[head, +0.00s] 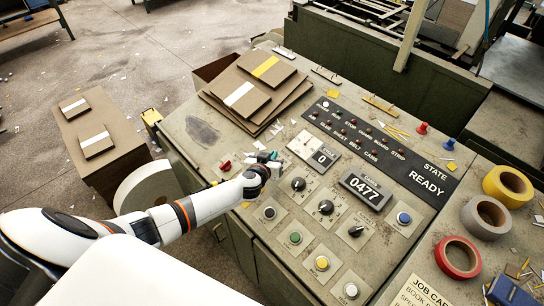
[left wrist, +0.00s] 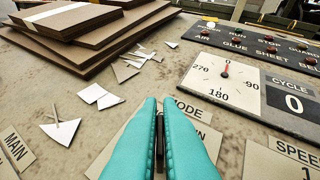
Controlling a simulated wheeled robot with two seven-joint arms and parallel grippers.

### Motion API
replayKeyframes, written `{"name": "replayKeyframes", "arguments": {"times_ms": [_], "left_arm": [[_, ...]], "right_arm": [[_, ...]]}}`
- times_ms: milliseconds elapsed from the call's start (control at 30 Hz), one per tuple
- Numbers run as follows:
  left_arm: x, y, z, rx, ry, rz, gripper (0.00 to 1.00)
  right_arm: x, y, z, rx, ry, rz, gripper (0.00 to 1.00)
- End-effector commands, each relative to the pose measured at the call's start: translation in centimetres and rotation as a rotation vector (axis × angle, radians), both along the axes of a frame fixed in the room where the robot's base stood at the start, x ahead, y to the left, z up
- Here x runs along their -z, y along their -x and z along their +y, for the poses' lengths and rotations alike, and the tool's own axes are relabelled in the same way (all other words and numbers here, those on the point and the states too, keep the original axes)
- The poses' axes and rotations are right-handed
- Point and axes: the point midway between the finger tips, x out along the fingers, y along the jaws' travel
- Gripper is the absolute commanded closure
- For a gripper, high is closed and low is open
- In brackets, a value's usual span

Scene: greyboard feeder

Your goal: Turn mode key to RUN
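My left gripper (head: 268,157) is over the upper left of the control panel, its teal fingers pointing down at it. In the left wrist view the two fingers (left wrist: 158,105) are nearly together, with a narrow dark piece, apparently the mode key (left wrist: 160,128), between them. The mode plate (left wrist: 188,106) lies behind and under the fingers; "ODE" and "UN" show beside the right finger. The fingers hide most of the key, so its angle cannot be read. In the head view the key is hidden by the gripper. My right gripper is not in view.
A dial (left wrist: 225,72) and cycle counter (head: 323,157) lie just beyond the fingers. A red knob (head: 225,165) is to the left, stacked boards (head: 255,90) behind. Knobs and buttons fill the panel to the right. The state display (head: 427,183) reads READY. Tape rolls (head: 458,258) lie at right.

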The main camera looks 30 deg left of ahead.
Motion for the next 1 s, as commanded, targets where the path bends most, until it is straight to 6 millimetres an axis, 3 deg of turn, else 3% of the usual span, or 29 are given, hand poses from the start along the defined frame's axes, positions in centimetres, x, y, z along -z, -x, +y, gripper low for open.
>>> {"name": "replayKeyframes", "arguments": {"times_ms": [367, 1000], "left_arm": [[0.2, 0.0, 0.1, 0.130, -0.030, -0.013, 1.00], [-0.1, -0.1, 0.1, 0.694, -0.172, -0.060, 1.00]], "right_arm": [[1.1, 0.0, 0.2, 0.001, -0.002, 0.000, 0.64], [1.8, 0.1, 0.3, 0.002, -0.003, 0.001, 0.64]]}}
